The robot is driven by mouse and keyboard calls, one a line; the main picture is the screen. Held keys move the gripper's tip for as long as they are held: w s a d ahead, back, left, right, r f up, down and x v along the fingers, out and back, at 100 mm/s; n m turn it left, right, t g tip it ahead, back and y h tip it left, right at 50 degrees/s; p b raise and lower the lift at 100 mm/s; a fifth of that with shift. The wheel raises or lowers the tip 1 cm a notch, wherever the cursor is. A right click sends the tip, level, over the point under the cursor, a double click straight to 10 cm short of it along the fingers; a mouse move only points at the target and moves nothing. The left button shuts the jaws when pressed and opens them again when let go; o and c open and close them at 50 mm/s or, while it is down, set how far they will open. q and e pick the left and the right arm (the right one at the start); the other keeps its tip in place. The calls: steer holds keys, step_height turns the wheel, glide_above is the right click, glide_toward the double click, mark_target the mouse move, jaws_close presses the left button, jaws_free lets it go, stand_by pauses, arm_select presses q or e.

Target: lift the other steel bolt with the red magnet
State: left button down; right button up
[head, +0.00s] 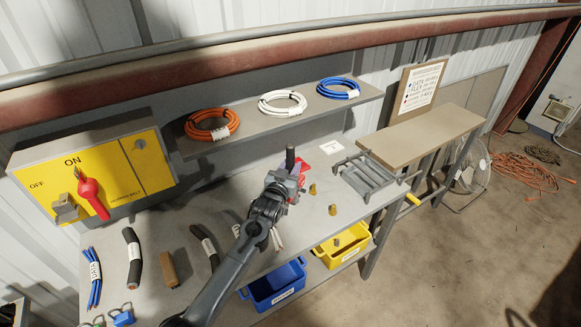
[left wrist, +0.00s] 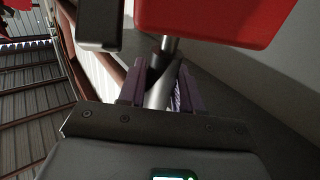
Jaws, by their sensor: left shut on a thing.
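My left gripper (head: 285,186) is above the middle of the workbench. In the left wrist view its two purple-padded fingers (left wrist: 160,88) are closed around a grey rod-like handle. A thin metal stem joins this handle to a broad red block (left wrist: 215,20), which I take for the red magnet; red also shows beside the gripper in the head view (head: 301,171). A black block (left wrist: 98,22) is left of the red one. I cannot pick out a steel bolt, nor tell whether one clings to the magnet. My right gripper is not in view.
Small brass-coloured pieces (head: 332,209) lie right of the gripper. A grey rack (head: 367,176) stands further right. A blue bin (head: 274,287) and a yellow bin (head: 342,246) sit at the front edge. Cable pieces (head: 132,258) and a brown block (head: 168,268) lie left.

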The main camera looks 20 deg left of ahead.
arm_select(q)
steer(key=shift+f+b, duration=1.1)
steer(key=shift+f, duration=0.5)
steer(key=shift+w+f+b, duration=0.1)
steer(key=shift+f+b, duration=0.3)
steer(key=shift+f, duration=0.25)
stand_by(1.2)
